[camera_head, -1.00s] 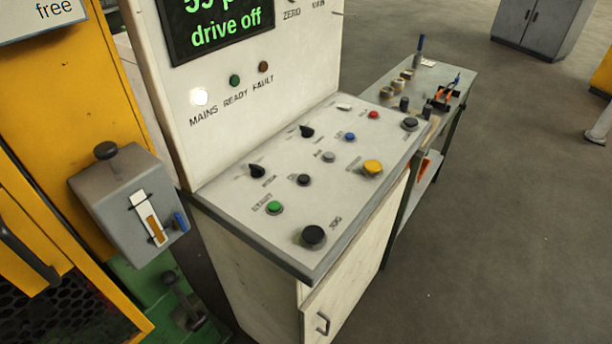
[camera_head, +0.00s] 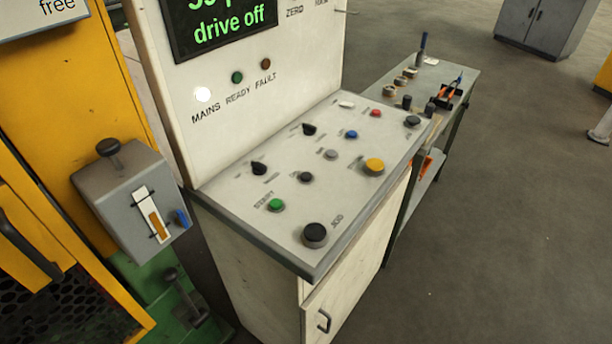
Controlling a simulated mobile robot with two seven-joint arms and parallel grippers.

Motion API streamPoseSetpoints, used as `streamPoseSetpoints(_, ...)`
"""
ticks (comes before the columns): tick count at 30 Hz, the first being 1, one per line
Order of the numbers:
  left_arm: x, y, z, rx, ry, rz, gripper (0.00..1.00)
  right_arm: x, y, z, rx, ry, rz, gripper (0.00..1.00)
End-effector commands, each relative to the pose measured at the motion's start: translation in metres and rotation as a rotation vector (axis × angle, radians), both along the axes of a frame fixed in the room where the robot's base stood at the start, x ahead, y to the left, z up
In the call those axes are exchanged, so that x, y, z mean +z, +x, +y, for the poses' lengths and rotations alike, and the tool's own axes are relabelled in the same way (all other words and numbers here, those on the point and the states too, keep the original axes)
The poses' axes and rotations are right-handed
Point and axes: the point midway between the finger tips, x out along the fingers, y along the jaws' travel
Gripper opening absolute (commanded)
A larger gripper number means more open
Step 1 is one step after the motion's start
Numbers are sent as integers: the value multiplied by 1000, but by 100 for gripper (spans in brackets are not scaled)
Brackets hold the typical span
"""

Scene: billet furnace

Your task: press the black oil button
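The sloping control desk (camera_head: 235,207) stands in the middle of the view. It carries several black controls. A small black round button (camera_head: 305,177) sits in the middle of the left half. A large black button (camera_head: 315,235) is at the front corner, with a label that seems to read JOG. Another black button (camera_head: 413,121) is at the far right corner. Neither of my grippers is in view.
Black knobs (camera_head: 259,168), a green button (camera_head: 276,204), a yellow button (camera_head: 374,166), a blue button (camera_head: 351,134) and a red button (camera_head: 376,113) share the desk. A grey lever box (camera_head: 125,195) stands left. A tool bench (camera_head: 440,72) stands behind right.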

Motion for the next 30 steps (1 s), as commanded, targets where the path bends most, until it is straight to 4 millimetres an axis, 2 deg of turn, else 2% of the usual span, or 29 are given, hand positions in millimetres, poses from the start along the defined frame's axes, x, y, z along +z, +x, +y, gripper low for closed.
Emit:
streamPoseSetpoints(1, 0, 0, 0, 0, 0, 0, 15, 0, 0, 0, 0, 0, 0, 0)
streamPoseSetpoints(5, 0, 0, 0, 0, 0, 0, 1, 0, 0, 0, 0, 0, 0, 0)
streamPoseSetpoints(6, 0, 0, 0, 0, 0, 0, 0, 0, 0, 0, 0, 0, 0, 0)
streamPoseSetpoints(30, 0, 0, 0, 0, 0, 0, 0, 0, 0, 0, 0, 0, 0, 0)
